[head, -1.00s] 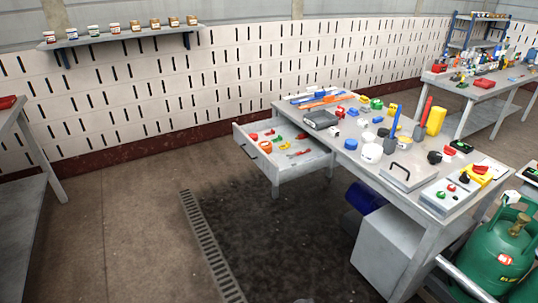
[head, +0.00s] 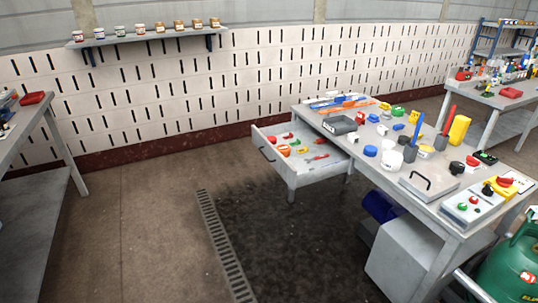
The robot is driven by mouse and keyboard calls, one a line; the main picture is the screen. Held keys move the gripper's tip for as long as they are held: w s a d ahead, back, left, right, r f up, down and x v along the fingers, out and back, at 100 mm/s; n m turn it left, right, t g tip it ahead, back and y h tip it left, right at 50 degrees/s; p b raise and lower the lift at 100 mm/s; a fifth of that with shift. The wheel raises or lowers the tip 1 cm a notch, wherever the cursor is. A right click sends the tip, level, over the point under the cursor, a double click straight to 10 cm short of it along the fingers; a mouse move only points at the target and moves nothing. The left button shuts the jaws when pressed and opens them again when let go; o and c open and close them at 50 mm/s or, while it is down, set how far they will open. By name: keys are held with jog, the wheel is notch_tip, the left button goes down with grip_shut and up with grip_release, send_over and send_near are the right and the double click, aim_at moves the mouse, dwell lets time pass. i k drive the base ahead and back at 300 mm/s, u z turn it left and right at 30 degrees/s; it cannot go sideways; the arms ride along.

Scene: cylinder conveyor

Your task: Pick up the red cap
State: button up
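I cannot tell for certain which thing is the red cap. A small rounded red piece (head: 472,160) lies near the right end of the grey workbench (head: 372,175). A small red and white piece (head: 352,137) lies near its left part, beside a grey box. Small red pieces (head: 288,136) also lie in the open drawer (head: 327,170), among orange, yellow and green ones. All are too small to make out well. My gripper is not in view.
A green gas cylinder (head: 510,265) stands at the lower right, before the bench. A blue drum (head: 380,205) and a grey cabinet (head: 402,255) are under it. Another bench (head: 30,165) stands at the left. The floor (head: 140,230) between is clear, with a drain grate (head: 224,245).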

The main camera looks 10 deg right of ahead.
aim_at(272, 139)
jog(key=i, duration=0.85)
jog(key=z, duration=0.05)
